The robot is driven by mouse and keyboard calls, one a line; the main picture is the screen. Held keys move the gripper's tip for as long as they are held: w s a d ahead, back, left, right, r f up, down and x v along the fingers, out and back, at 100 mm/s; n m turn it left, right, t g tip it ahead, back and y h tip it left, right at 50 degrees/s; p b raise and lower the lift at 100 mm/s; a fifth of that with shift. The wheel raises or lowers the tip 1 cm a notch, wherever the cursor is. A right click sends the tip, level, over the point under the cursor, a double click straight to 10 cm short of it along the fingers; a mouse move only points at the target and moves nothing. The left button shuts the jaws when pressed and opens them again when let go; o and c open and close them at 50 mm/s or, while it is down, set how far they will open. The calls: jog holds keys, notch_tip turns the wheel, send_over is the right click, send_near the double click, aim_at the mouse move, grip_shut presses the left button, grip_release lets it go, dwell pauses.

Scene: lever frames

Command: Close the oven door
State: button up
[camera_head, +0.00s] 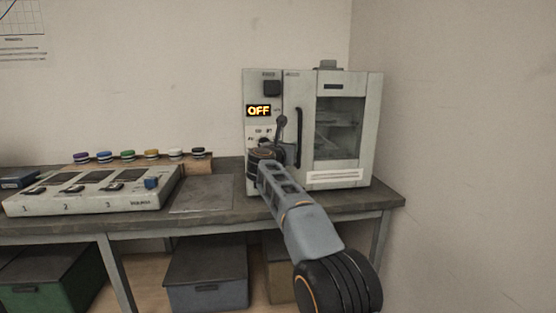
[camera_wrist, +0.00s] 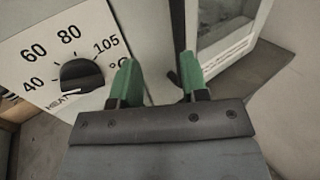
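The pale oven (camera_head: 263,178) stands on the bench against the wall, its display reading OFF. Its door (camera_head: 340,178) has a dark window and a black vertical handle (camera_head: 298,138) on its left side. The door looks shut or nearly so; I cannot tell whether a small gap remains. In the wrist view, the door's lower part (camera_wrist: 226,50) shows at upper right. My gripper (camera_wrist: 158,82) is open, its green fingers apart with nothing held between them. It is low in front of the oven, right of the temperature knob (camera_wrist: 82,75). My arm partly covers the control panel in the head view.
A control box (camera_head: 95,190) with dark panels and a row of coloured knobs (camera_head: 127,155) stand on the bench to the left. A flat grey plate (camera_head: 203,194) lies between box and oven. Storage bins (camera_head: 207,275) sit under the bench. The floor at right is clear.

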jog(key=b+v, duration=0.1)
jog(key=v, duration=0.8)
jog(key=shift+d+r, duration=0.2)
jog(key=shift+d, duration=0.05)
jog(key=shift+s, duration=0.1)
jog(key=s+r+n+t+y+p, duration=0.1)
jog(key=s+r+n+y+p, duration=0.2)
jog(key=r+n+y+p, duration=0.45)
jog(key=s+r+n+t+y+p, duration=0.1)
jog(key=s+r+n+y+p, duration=0.3)
jog(key=n+p, duration=0.75)
jog(key=s+d+f+n+g+h+p, duration=0.1)
jog(key=s+d+f+n+g+p, duration=0.2)
jog(key=s+n, duration=0.4)
jog(key=s+d+f+n+g+p, duration=0.4)
jog(key=s+n+g, duration=0.2)
jog(key=s, duration=0.5)
jog(key=s+d+f+n+g+h+p, duration=0.1)
jog(key=s+d+f+n+g+p, duration=0.2)
jog(key=s+n, duration=0.6)
jog(key=shift+s+d+f+n+g+h+p, duration=0.3)
jog(key=shift+f+g+p, duration=0.3)
jog(key=shift+g, duration=0.5)
